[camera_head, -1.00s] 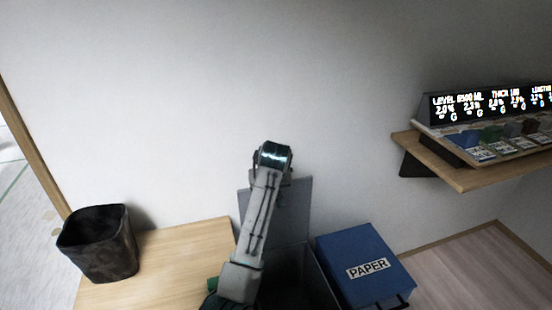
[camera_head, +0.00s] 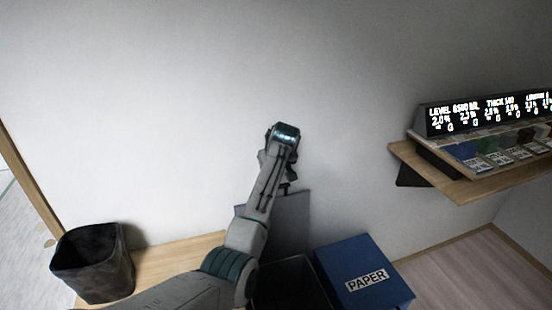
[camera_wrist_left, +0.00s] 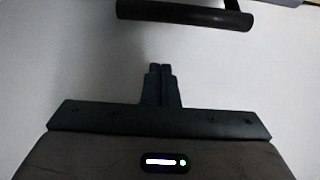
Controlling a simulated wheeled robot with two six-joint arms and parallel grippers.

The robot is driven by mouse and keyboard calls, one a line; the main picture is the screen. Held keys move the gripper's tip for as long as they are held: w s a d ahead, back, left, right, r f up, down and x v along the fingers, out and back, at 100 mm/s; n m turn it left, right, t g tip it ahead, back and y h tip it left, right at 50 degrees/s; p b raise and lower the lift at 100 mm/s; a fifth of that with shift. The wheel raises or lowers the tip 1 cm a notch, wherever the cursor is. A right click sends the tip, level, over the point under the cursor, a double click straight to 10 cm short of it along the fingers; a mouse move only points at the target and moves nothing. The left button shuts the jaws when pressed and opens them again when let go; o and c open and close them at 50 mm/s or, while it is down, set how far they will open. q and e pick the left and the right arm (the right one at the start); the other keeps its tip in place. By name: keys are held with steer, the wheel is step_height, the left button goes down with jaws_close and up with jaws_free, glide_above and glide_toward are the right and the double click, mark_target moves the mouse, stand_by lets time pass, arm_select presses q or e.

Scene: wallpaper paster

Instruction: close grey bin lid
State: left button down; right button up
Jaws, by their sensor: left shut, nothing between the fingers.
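The grey bin (camera_head: 292,286) stands open at the lower middle of the head view, with a dark inside. Its grey lid (camera_head: 290,222) is raised upright near the wall, partly hidden behind my left arm. My left gripper (camera_wrist_left: 160,70) is shut and empty in the left wrist view, with pale wall behind its fingers. A dark bar (camera_wrist_left: 185,14), which looks like a handle, lies beyond the fingertips and apart from them. In the head view my left wrist is above the lid, and I cannot make out the fingertips clearly. My right gripper is not in view.
A blue bin marked PAPER (camera_head: 362,272) stands closed just right of the grey bin. A dark basket (camera_head: 92,264) sits at the left by a wooden surface (camera_head: 170,262). A wooden shelf (camera_head: 470,184) with a lit display (camera_head: 490,112) juts out at right.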

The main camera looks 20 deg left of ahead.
arm_select(q)
steer(key=s, duration=0.1)
steer(key=s+d+f+p, duration=0.1)
steer(key=s+d+p, duration=0.1)
steer(key=shift+f, duration=0.3)
stand_by(0.4)
